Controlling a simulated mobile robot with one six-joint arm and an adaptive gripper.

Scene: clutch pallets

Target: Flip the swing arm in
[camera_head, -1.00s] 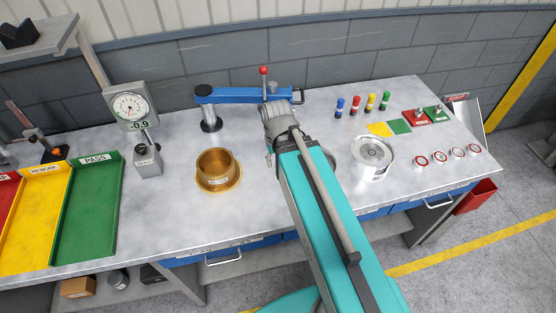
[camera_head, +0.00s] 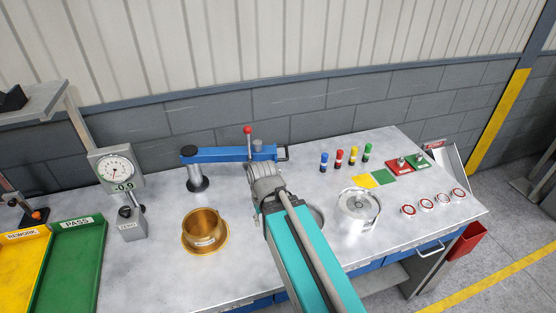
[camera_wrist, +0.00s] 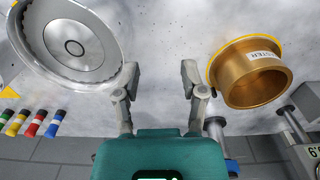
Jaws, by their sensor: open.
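The swing arm (camera_head: 225,154) is a blue bar on a dark-capped post at the back of the bench. It reaches right along the wall and carries a red-knobbed lever (camera_head: 248,140) and a loop handle (camera_head: 283,153) at its right end. In the wrist view its blue part (camera_wrist: 231,166) shows at the bottom right. My gripper (camera_wrist: 158,73) is open, its two fingers apart with nothing between them, above bare bench. In the head view my grey wrist is just in front of the bar's right half, and the fingers are hidden.
A brass master cup (camera_head: 205,232) stands left of my arm, a silver clutch part (camera_head: 358,207) right of it. Coloured pegs (camera_head: 339,157), a dial gauge (camera_head: 117,176) and a green PASS tray (camera_head: 74,255) stand around.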

